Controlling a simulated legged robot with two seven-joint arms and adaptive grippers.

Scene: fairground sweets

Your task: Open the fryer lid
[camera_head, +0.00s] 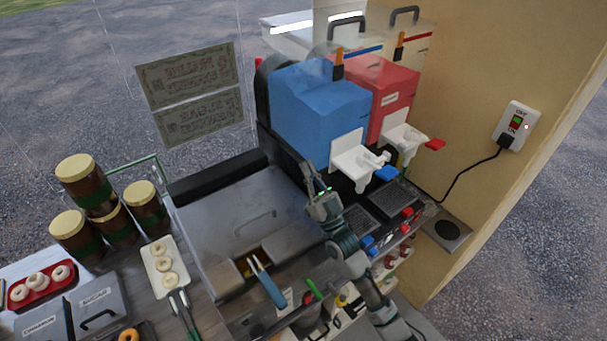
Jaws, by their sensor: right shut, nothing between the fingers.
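The fryer (216,275) is a grey metal unit in the middle of the counter. Its lid (215,220) is a broad metal panel with a bar handle (255,223); it seems to lie down over the fryer. A brownish gap shows at the front, where a blue-handled tool (267,284) rests. My right gripper (316,182) is shut and empty, to the right of the lid and its handle, apart from the handle. Whether it touches the fryer's right side is unclear. My left gripper is out of view.
A blue dispenser (315,100) and a red dispenser (385,88) stand behind my right gripper, with white taps close to it. Brown jars (75,168) and a tray of doughnuts (161,262) are on the left. A wall switch (515,125) is at right.

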